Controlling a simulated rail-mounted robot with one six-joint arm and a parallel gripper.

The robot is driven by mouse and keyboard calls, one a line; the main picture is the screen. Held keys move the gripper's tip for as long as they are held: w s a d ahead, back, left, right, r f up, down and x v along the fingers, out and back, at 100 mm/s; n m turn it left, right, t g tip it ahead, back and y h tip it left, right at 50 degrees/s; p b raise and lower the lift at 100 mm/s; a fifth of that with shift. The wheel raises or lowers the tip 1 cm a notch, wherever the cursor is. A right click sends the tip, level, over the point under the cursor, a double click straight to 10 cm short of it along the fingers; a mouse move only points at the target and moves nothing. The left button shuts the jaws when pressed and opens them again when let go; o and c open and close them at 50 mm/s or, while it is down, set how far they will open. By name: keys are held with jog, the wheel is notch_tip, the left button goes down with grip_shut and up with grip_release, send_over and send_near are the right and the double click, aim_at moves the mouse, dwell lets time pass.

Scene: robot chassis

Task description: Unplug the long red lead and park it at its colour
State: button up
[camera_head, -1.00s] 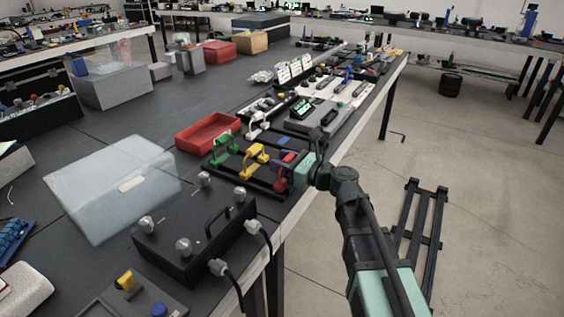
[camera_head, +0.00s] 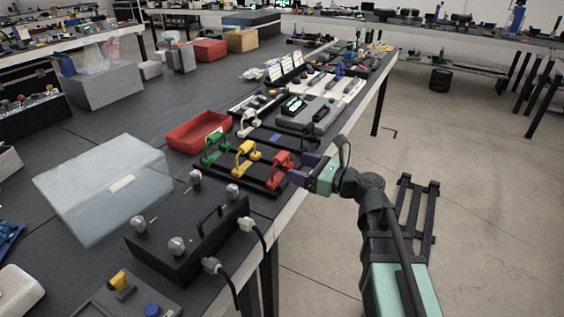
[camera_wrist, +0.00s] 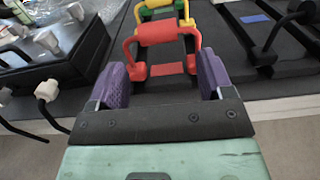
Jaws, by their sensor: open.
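The red lead (camera_head: 279,169) is an arched handle at the near end of a row of leads on a black rack at the table edge. In the wrist view the red lead (camera_wrist: 157,33) stands upright just ahead, between the lines of the two purple fingers. A red patch (camera_wrist: 167,70) shows beneath its arch. My gripper (camera_head: 302,168) is open, low at the table edge, on the near side of the red lead. In the wrist view the gripper (camera_wrist: 162,80) holds nothing. Whether a fingertip touches the lead cannot be told.
A yellow lead (camera_head: 246,158) and a green lead (camera_head: 212,148) stand beyond the red one. A white lead (camera_head: 248,122) and black strips lie alongside. A black box with knobs (camera_head: 187,238) and cables stands at the near left. A red tray (camera_head: 198,131) lies behind.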

jog(key=v, duration=0.2)
jog(key=shift+s+d, duration=0.15)
jog(key=shift+d, duration=0.2)
jog(key=s+d+f+n+g+h, duration=0.1)
jog(key=s+f+n+g+h, duration=0.45)
jog(key=f+n, duration=0.75)
jog(key=s+d+f+n+g+h, duration=0.3)
jog(key=s+d+f+n+h, duration=0.1)
jog(key=s+d+n+h, duration=0.55)
notch_tip(320, 180, up, 25)
jog(key=w+a+n+p, duration=0.1)
jog(key=p, duration=2.3)
jog(key=shift+w+a+f+h+p, duration=0.2)
jog(key=shift+w+a+h+p, duration=0.05)
jog(key=shift+h+p, duration=0.15)
